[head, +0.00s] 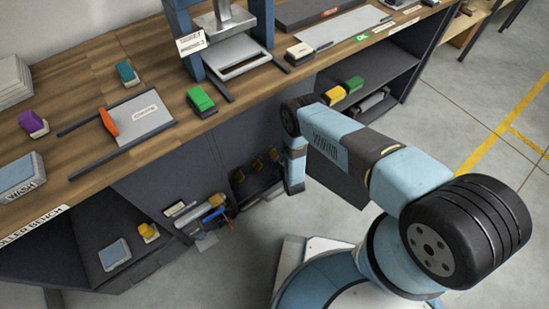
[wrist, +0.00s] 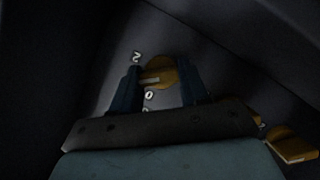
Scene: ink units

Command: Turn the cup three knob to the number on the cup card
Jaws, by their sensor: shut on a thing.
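In the wrist view my gripper (wrist: 160,82) is shut on a yellow-orange knob (wrist: 159,71), with one dark finger on each side. A pale stripe shows on the knob's near part. White digits stand on the dark face around it, a 2 above left and a 0 below; other marks are hidden or too dim to read. Two more orange knobs are to the right, one partly behind my gripper and one clear of it (wrist: 292,146). The head view shows a row of small knobs (head: 257,165) under the bench. I cannot make out the cup card.
The wooden bench top (head: 75,125) is above the knobs, with a blue press frame (head: 262,25) and a green block (head: 201,100). A tool tray with a card-like sheet (head: 206,242) lies low, left of the knobs. Grey floor is open at right.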

